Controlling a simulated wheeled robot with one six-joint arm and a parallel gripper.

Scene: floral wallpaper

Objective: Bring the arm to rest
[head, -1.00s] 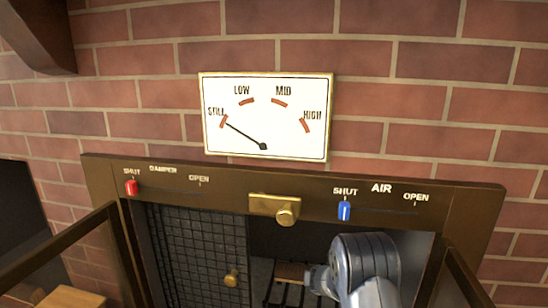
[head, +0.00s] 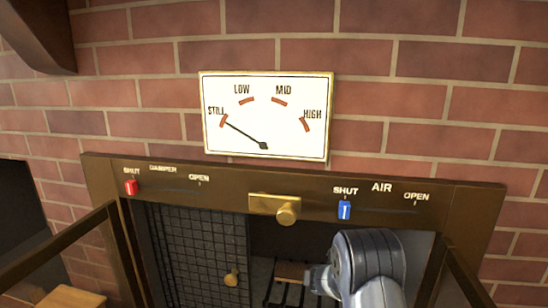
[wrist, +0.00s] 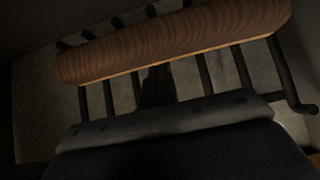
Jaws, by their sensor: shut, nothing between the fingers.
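My grey arm (head: 368,262) reaches into the open firebox below the blue air slider; its end is hidden from the head view. In the wrist view my gripper (wrist: 157,86) shows as a dark narrow shape, shut and empty, pointing toward a wood-grained log (wrist: 175,45). The log lies across the dark bars of a grate (wrist: 205,75). It also shows in the head view (head: 290,271), left of my arm. The wrist view is dark, so I cannot tell whether the gripper touches the log.
The gauge (head: 266,115) needle points at STILL. The red damper slider (head: 131,187) and blue air slider (head: 344,210) are at SHUT. A brass latch (head: 276,208) is on the top frame. A mesh screen (head: 203,255) is left inside; open door frames flank the opening.

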